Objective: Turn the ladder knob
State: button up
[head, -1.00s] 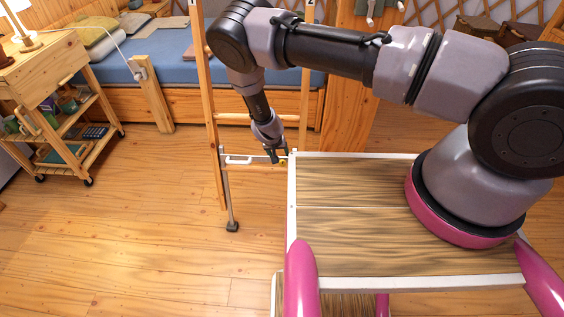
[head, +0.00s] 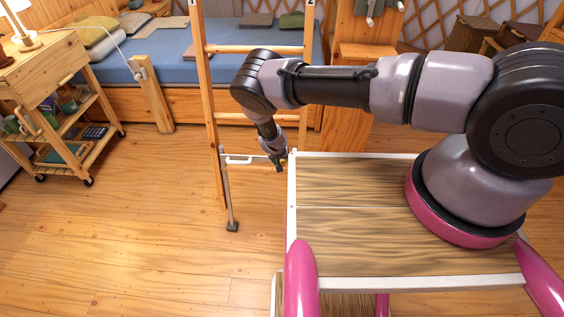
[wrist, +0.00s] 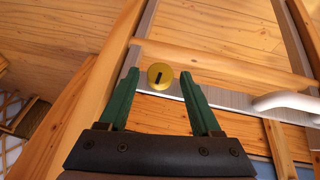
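The ladder knob is a round gold disc (wrist: 160,77) with a dark slot, on a grey metal bar (wrist: 222,98) across the wooden ladder (head: 208,100). My gripper (wrist: 159,73) is open, with its green fingers on either side of the knob in the wrist view. Gaps show between the knob and both fingers. I cannot tell how far in front of the knob the fingertips are. In the head view my gripper (head: 281,164) is low at the ladder's right side, by my base's front left corner, and largely hides the knob.
A white handle (head: 238,160) sticks out from the bar left of my gripper; it also shows at the right in the wrist view (wrist: 285,101). A blue bed (head: 175,60) stands behind the ladder. A wooden trolley (head: 65,110) is at the left. The floor at front left is clear.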

grip_shut()
jog(key=shift+s+f, duration=0.1)
jog(key=shift+f, duration=0.05)
jog(key=shift+n+h, duration=0.4)
jog(key=shift+h, duration=0.2)
jog(key=shift+o, duration=1.3)
grip_release()
jog(key=shift+a, duration=0.1)
jog(key=shift+r, duration=0.25)
